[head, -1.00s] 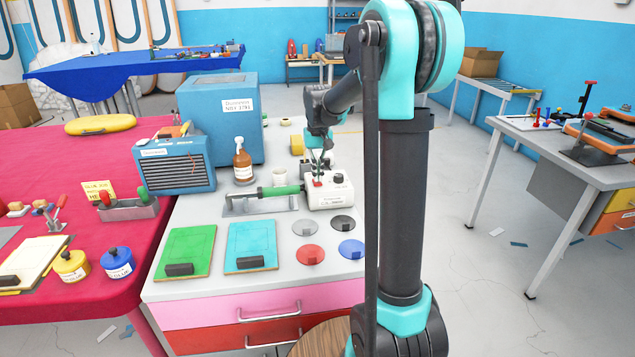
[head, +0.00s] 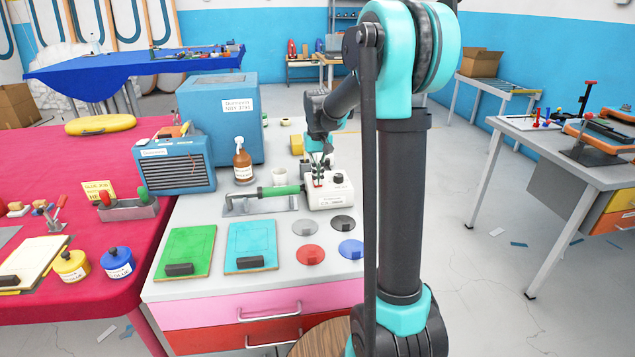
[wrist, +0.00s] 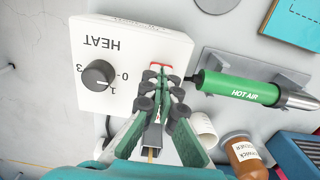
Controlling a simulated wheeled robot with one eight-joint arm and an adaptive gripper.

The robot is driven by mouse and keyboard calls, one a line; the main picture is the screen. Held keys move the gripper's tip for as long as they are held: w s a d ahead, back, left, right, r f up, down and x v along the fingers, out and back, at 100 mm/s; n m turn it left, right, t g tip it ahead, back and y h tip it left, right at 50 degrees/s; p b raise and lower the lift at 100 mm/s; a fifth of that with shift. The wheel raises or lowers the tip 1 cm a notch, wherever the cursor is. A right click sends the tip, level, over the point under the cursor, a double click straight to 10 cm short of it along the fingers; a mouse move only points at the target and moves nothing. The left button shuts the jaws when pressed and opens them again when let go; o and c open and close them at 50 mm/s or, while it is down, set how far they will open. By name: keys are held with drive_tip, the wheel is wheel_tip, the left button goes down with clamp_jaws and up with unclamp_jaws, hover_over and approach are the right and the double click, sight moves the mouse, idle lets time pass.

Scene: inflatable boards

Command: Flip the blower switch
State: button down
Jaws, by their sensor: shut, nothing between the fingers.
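The white blower box (head: 330,200) stands at the back right of the grey worktop. In the wrist view it carries the word HEAT, a black dial (wrist: 99,75) and a small red switch (wrist: 157,66). My gripper (wrist: 160,76) is shut with nothing between its fingers. Its tips are right at the red switch and partly cover it; I cannot tell whether they touch it or which way the switch lies. The head view also shows my gripper (head: 319,180) over the box. The green hot air tool (wrist: 228,88) lies in its grey holder beside the box.
A white cup (head: 284,174), a brown bottle (head: 242,166) and a blue heater-like unit (head: 175,165) stand left of and behind the box. Green (head: 186,252) and blue (head: 251,245) boards and several coloured discs lie in front.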

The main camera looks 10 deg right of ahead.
drive_tip(key=shift+r, duration=3.5)
drive_tip(key=shift+s, duration=0.1)
